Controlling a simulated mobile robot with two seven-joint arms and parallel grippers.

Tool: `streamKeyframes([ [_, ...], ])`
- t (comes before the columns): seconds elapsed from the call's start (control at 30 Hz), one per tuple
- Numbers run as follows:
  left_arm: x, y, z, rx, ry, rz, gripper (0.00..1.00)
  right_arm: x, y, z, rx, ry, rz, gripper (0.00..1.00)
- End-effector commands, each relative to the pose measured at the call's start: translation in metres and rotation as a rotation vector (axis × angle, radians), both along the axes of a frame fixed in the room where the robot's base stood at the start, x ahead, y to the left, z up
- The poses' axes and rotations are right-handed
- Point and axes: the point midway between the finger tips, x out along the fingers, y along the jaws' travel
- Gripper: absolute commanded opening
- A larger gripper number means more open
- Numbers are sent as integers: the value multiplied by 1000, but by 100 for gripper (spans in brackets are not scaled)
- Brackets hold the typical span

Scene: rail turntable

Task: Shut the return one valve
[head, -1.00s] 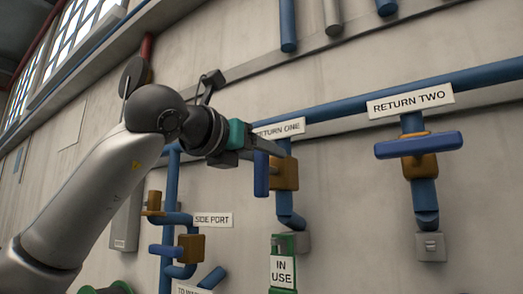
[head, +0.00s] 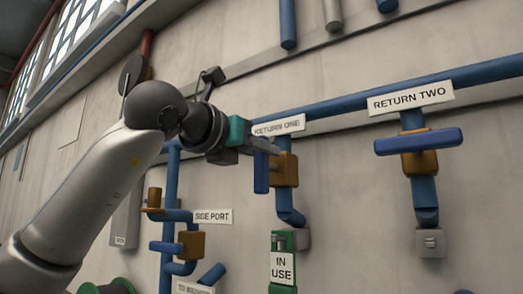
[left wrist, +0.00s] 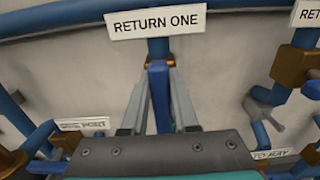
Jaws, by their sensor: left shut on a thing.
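The return one valve has an orange-brown body (head: 285,170) on a blue pipe under the RETURN ONE label (head: 279,126). Its blue lever handle (head: 261,175) stands upright, in line with the pipe. My left gripper (head: 268,147) is at the upper part of this handle. In the left wrist view its fingers (left wrist: 160,82) lie on both sides of the blue handle (left wrist: 158,95), shut on it. The label also shows above the fingers in that view (left wrist: 155,22). The fingers' exact contact is hard to see in the head view. My right gripper is not in view.
To the right, the return two valve has its blue handle (head: 418,142) across the pipe. Below return one hangs a green IN USE tag (head: 282,268). The side port valve (head: 191,245) and its pipes lie lower left. The wall between the return valves is clear.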

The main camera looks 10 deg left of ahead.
Motion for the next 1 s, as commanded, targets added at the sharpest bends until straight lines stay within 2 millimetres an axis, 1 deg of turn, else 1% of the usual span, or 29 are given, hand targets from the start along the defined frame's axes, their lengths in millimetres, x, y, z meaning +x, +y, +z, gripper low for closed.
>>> streamKeyframes([
  [0.17,-1,0,0,32,-14,1,0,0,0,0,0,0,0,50],
  [0.37,-2,-3,0,129,-54,2,0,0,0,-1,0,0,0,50],
  [1.0,-7,-16,-6,672,-279,1,0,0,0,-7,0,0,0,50],
])
